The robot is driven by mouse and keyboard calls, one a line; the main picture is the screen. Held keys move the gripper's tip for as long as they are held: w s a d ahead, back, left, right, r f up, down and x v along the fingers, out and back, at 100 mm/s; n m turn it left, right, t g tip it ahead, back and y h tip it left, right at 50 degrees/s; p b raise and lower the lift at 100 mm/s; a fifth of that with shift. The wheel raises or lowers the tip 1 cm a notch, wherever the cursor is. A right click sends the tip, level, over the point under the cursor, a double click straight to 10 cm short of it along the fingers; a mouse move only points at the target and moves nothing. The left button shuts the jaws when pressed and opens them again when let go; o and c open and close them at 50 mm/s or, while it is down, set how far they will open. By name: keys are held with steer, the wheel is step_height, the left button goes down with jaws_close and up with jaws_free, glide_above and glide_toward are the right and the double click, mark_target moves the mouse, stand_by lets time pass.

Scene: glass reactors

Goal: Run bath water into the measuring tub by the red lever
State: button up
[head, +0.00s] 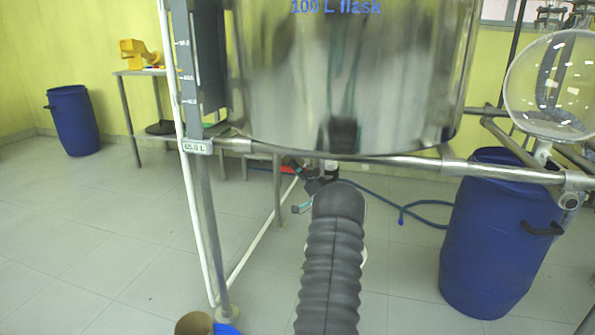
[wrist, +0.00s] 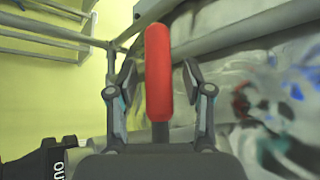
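In the wrist view a red lever handle (wrist: 158,72) stands upright between the two fingers of my gripper (wrist: 158,80). The fingers are open, one on each side of the handle, with a visible gap on both sides. In the head view my gripper (head: 318,184) is under the big steel bath vessel (head: 350,80), mostly hidden behind my grey ribbed arm. A small red part shows beside it, too small to identify surely. At the bottom edge a tan round rim (head: 194,323) and a blue piece beside it are cut off; I cannot tell whether either is the measuring tub.
A steel rail (head: 400,164) crosses below the vessel, with a grey gauge post (head: 198,60) and white pipe at left. A blue drum (head: 500,235) stands right, another (head: 74,120) far left. A blue hose (head: 400,205) lies on the floor. A glass bulb (head: 552,85) hangs upper right.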

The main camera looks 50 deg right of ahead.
steer(key=v, duration=1.2)
steer(key=shift+f, duration=0.1)
stand_by(0.4)
